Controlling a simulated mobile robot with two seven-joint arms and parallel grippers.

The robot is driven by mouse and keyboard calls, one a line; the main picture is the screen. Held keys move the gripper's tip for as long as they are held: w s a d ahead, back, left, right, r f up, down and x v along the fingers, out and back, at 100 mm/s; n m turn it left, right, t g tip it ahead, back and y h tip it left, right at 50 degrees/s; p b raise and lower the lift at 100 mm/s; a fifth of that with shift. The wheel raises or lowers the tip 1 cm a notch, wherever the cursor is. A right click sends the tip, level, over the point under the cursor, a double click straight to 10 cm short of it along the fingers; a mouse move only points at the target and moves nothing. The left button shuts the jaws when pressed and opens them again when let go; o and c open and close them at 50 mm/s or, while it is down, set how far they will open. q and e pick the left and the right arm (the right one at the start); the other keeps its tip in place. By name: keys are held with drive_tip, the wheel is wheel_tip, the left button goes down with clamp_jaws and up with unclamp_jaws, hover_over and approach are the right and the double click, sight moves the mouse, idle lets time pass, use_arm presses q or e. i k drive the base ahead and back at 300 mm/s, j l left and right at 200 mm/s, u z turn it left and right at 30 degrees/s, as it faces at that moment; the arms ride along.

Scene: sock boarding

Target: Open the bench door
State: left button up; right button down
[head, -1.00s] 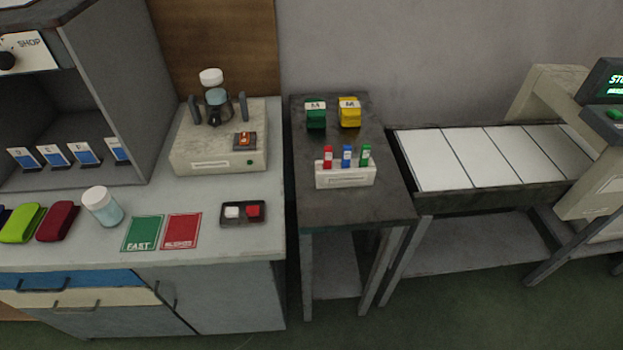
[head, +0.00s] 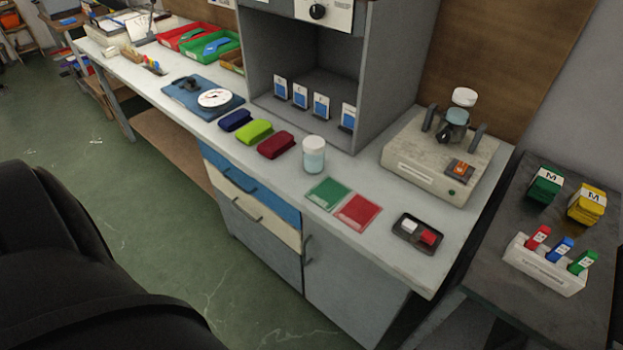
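The bench door (head: 350,290) is a plain grey panel at the right end of the bench front in the head view. It looks shut, flush with the front. Its dark upright handle (head: 307,249) is near its left edge. To its left are a blue drawer (head: 262,196) and a cream drawer (head: 268,219), both looking shut, above another grey panel. Neither of my grippers is in view. A large black part at the lower left, apparently mine, hides some floor.
The bench top (head: 385,195) holds a jar (head: 314,156), green and red cards, a small black tray (head: 418,234) and a beige machine (head: 440,155). A dark side table (head: 500,285) stands at the right. Green floor (head: 190,270) before the bench is clear.

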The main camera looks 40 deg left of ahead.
sight(341, 296)
drive_tip(key=u, duration=0.85)
